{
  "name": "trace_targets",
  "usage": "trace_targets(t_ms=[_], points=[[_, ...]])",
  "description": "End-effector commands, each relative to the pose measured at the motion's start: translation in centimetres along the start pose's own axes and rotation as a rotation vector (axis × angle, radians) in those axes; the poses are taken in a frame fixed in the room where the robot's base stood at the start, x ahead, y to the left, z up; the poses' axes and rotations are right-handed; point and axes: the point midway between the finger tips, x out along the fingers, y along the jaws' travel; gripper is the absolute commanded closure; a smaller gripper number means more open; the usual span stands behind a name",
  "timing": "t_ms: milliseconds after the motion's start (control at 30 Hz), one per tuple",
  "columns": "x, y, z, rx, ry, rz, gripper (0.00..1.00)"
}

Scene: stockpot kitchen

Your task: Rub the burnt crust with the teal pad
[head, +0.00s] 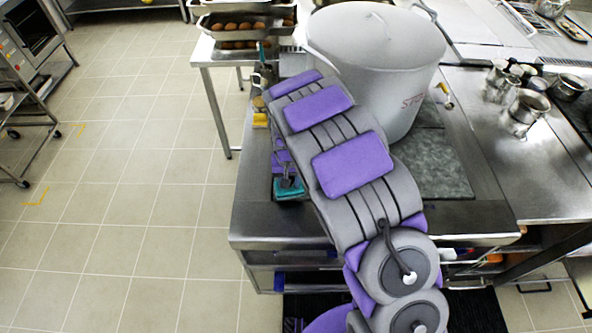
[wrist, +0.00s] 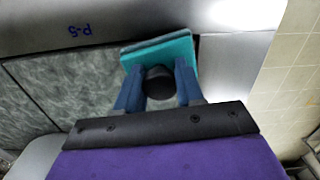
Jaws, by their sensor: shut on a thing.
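The teal pad (head: 289,189) is at the left part of the steel counter, mostly hidden behind my arm in the head view. In the wrist view the teal pad (wrist: 160,48) lies beyond my fingertips, with a round black knob (wrist: 158,83) on its near side. My gripper (wrist: 158,88) is shut on this knob, one blue finger on each side. It is barely visible in the head view (head: 288,179). A thin dark edge shows beside the pad's right side in the wrist view. I cannot tell if this is the burnt crust, or whether the pad touches the surface.
A large grey lidded stockpot (head: 378,65) stands on the counter, right behind my arm. A grey mottled slab (head: 437,165) lies beside it. Metal pots (head: 527,106) stand on the right. Trays of brown food (head: 238,35) are at the back left. The tiled floor at left is clear.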

Motion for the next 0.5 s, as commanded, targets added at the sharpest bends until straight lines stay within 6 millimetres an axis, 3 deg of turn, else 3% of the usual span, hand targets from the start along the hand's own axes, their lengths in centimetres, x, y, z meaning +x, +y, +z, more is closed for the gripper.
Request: trace_targets(t_ms=[500], points=[[-4.8,0.5,-0.1,0.002,0.006,0.003,1.0]])
